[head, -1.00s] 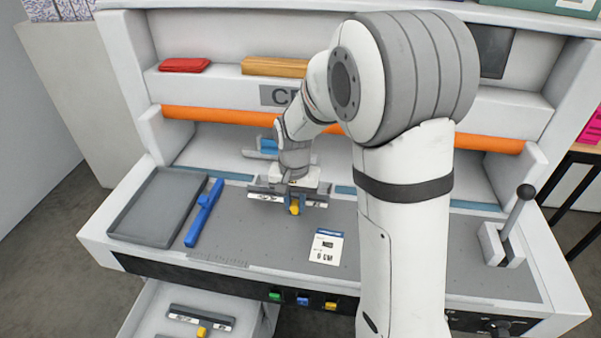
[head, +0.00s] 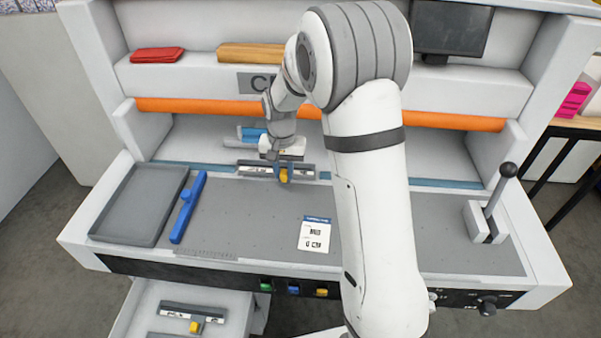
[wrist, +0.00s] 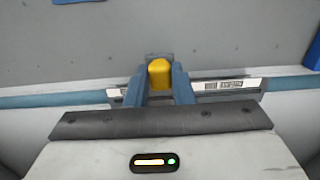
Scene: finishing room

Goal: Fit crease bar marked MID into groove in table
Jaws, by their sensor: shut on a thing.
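My gripper (head: 282,168) is shut on the yellow tab (wrist: 160,72) of a dark and silver crease bar (head: 300,170). In the wrist view the tab sits between my two blue fingers, and the bar (wrist: 232,86) runs crosswise behind them. Its labels are too small to read. The bar lies along the blue strip (head: 350,183) at the back of the grey table (head: 260,215). I cannot tell whether this strip is the groove, or whether the bar touches it.
A grey tray (head: 140,205) and a blue bar (head: 188,207) lie at the table's left. A lever (head: 494,205) stands at the right. An open drawer (head: 245,308) below holds another bar with a yellow tab (head: 193,326). An orange roller (head: 200,106) spans the back.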

